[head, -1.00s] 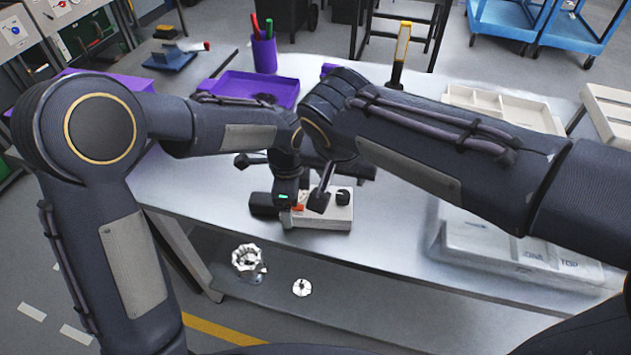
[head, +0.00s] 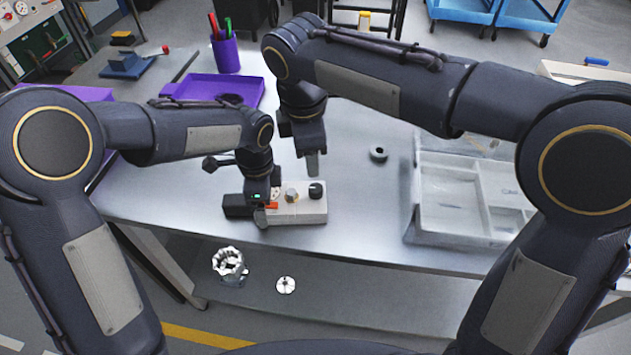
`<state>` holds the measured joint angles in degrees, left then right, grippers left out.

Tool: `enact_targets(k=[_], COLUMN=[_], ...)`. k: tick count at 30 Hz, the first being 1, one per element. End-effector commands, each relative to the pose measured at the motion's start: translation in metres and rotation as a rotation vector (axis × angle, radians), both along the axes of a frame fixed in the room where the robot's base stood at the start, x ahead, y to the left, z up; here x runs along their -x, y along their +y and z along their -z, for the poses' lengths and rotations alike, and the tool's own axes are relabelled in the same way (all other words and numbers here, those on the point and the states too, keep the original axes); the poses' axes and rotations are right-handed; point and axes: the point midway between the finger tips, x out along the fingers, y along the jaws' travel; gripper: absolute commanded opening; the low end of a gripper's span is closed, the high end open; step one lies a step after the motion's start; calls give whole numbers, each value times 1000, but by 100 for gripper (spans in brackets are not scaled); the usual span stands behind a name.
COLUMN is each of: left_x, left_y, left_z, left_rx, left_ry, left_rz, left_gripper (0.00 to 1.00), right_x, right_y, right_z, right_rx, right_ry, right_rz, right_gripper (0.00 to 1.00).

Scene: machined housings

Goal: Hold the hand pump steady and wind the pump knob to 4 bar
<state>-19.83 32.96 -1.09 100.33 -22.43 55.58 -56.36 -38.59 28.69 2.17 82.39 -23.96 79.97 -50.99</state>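The hand pump (head: 298,212) is a pale box lying on the bench in the head view. A black knob (head: 316,190) stands at its right end, with a small tan knob (head: 292,195) and a red patch near its left. A black block (head: 237,205) joins or lies against its left end. My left gripper (head: 265,204) is down at the pump's left part; its fingers are mostly hidden, so their grip does not show. My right gripper (head: 312,172) points down just above and behind the black knob, apart from it. Its finger gap is not visible. Any pressure reading is unreadable.
A purple tray (head: 182,92) and a purple pen cup (head: 226,54) stand at the back left. A black ring (head: 378,153) lies right of the pump. A pale compartment tray (head: 440,236) is at the right. Bare bench (head: 360,215) lies between.

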Motion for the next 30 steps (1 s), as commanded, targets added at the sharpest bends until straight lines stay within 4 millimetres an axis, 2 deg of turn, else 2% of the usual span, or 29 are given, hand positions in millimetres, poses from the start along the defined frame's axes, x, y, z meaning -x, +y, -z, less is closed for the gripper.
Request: enact_targets(k=[6, 12, 17, 20, 30], left_x=[0, 0, 0, 0, 0], left_y=[0, 0, 0, 0, 0], left_z=[-1, -1, -1, -1, -1], left_rx=[1, 1, 1, 1, 1], left_ry=[-2, -2, -2, -2, -2], left_rz=[0, 0, 0, 0, 0], left_gripper=[46, 46, 46, 46, 46], right_x=[-11, -16, -17, -17, -16], right_y=[-6, -10, -11, -11, -11], right_z=[-3, -6, -2, 8, 74], right_rx=[10, -1, -5, -4, -3], right_ry=[96, 135, 147, 149, 150], right_rz=[-475, -748, -827, -834, -831], right_gripper=[50, 50, 50, 50, 50])
